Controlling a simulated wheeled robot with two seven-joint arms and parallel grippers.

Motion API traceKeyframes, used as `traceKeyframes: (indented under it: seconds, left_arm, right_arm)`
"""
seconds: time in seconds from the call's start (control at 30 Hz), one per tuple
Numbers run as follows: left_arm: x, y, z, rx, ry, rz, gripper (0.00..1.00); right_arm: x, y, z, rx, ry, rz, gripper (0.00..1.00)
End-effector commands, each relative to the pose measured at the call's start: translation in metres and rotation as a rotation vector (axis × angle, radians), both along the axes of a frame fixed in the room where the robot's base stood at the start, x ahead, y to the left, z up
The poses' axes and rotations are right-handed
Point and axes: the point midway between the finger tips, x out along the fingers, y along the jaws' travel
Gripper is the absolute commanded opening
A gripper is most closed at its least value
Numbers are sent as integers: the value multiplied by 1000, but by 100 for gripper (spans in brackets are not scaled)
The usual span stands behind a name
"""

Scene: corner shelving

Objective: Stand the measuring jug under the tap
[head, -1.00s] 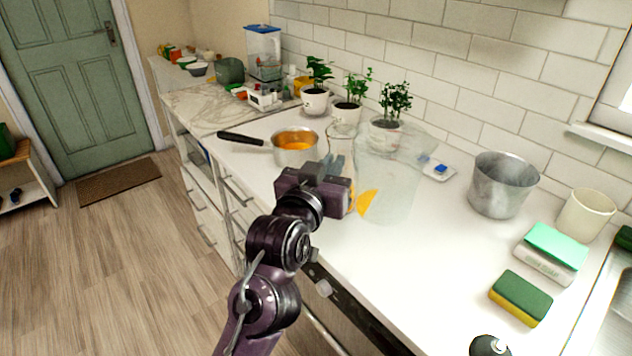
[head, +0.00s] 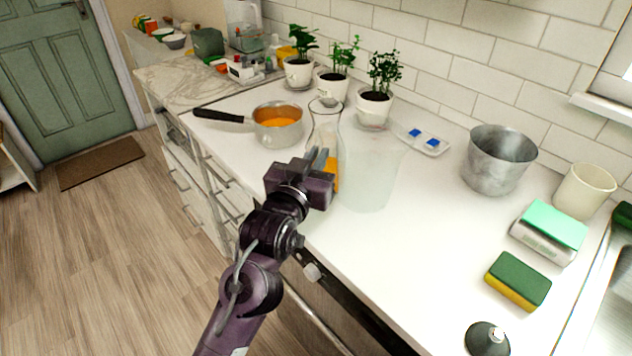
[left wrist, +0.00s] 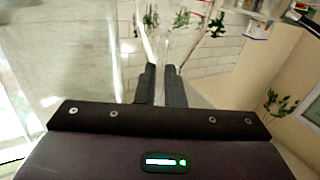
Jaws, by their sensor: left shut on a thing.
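The measuring jug (head: 372,182) is a large, clear, faintly tinted vessel above the white counter, upright or nearly so. Its clear wall fills the left of the left wrist view (left wrist: 70,60). My left gripper (head: 324,160) is at the jug's left side, shut on it; the grip point is hard to see because the jug is transparent. In the left wrist view the dark fingers (left wrist: 162,85) are close together. I cannot tell whether the jug's base touches the counter. The tap is not in view; a sink edge (head: 590,310) shows at right. My right gripper is not in view.
A glass carafe (head: 326,122) with orange liquid stands just behind my left gripper.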

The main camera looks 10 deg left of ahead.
Motion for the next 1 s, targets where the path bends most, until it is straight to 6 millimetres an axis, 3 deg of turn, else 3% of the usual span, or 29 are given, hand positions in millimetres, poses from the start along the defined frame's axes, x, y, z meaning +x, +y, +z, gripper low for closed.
traceKeyframes:
  seconds: [0.43, 0.87, 0.9, 1.0]
  left_arm:
    - [0, 0, -54, 0, 1, 0, 0]
    - [0, 0, -62, 0, -2, 0, 0]
    - [0, 0, -62, 0, -1, 0, 11]
    - [0, 0, -62, 0, -1, 0, 24]
  right_arm:
    - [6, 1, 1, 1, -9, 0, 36]
    - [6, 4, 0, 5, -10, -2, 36]
    - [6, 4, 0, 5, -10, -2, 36]
    - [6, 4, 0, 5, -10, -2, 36]
